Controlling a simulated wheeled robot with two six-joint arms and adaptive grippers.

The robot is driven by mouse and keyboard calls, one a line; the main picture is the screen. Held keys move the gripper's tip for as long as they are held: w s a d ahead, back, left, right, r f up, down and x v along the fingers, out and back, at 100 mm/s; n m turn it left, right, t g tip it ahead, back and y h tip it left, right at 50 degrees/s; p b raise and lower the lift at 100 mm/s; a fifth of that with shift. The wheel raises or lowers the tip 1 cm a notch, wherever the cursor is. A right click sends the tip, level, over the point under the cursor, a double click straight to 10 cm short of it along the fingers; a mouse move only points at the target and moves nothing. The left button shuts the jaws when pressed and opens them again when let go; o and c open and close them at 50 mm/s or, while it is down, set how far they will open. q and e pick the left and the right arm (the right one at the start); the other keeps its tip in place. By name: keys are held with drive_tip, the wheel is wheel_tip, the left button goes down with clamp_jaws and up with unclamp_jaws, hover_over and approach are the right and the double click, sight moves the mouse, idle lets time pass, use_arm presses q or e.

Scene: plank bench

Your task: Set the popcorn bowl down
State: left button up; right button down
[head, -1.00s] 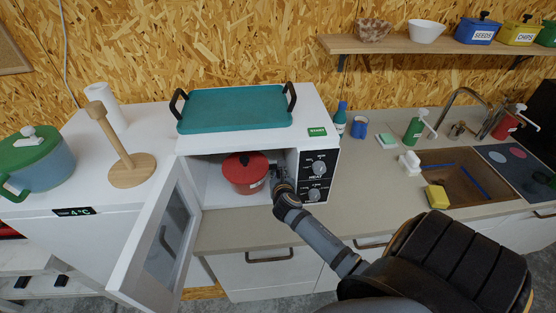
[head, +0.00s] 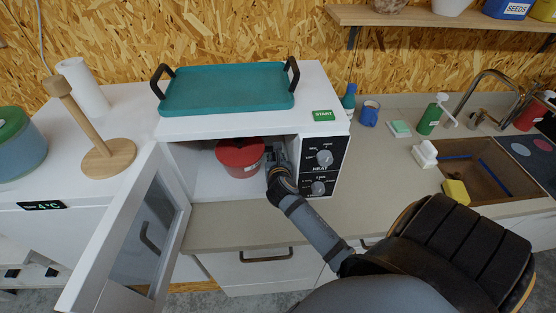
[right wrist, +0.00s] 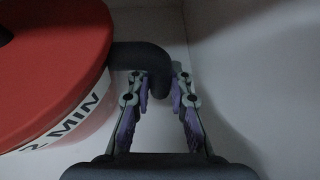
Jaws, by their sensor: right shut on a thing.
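The popcorn bowl is a red lidded pot (head: 240,160) inside the open microwave (head: 245,126), near the right side of its cavity. The microwave's top edge hides part of the lid. My right gripper (head: 276,158) reaches in from the front, at the bowl's right. In the right wrist view my gripper (right wrist: 160,85) is shut on the bowl's dark side handle (right wrist: 143,55). The bowl's red side (right wrist: 60,70) carries a white label reading "2 MIN", partly cut off. I cannot tell whether the bowl touches the cavity floor. My left gripper is not in view.
The microwave door (head: 135,235) stands open at the left. Its control panel (head: 322,165) is close to my right arm. A teal tray (head: 228,90) lies on top. Free cavity floor (head: 200,185) shows left of the bowl. A sink (head: 490,170) is at the right.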

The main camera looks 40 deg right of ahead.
drive_tip(key=shift+w+d+f, duration=0.2)
drive_tip(key=shift+f, duration=0.2)
drive_tip(key=shift+d, duration=0.1)
drive_tip(key=c, duration=1.6)
unclamp_jaws()
drive_tip(key=shift+s, duration=0.1)
drive_tip(key=shift+c, duration=0.2)
drive_tip(key=shift+o, duration=1.2)
drive_tip(key=shift+s+a+r, duration=0.1)
drive_tip(key=shift+a+r, duration=0.1)
drive_tip(key=shift+a, duration=0.05)
drive_tip(key=shift+o, duration=0.9)
drive_tip(key=shift+a+r, duration=0.1)
drive_tip(key=shift+s+p, duration=0.15)
drive_tip(key=shift+p, duration=0.4)
drive_tip(key=p+v, duration=0.7)
drive_tip(key=v, duration=0.3)
drive_tip(key=shift+s+a+r, duration=0.1)
drive_tip(key=shift+s+r, duration=0.15)
drive_tip(key=shift+r, duration=0.1)
drive_tip(key=shift+s+a, duration=0.25)
drive_tip(key=shift+s, duration=0.1)
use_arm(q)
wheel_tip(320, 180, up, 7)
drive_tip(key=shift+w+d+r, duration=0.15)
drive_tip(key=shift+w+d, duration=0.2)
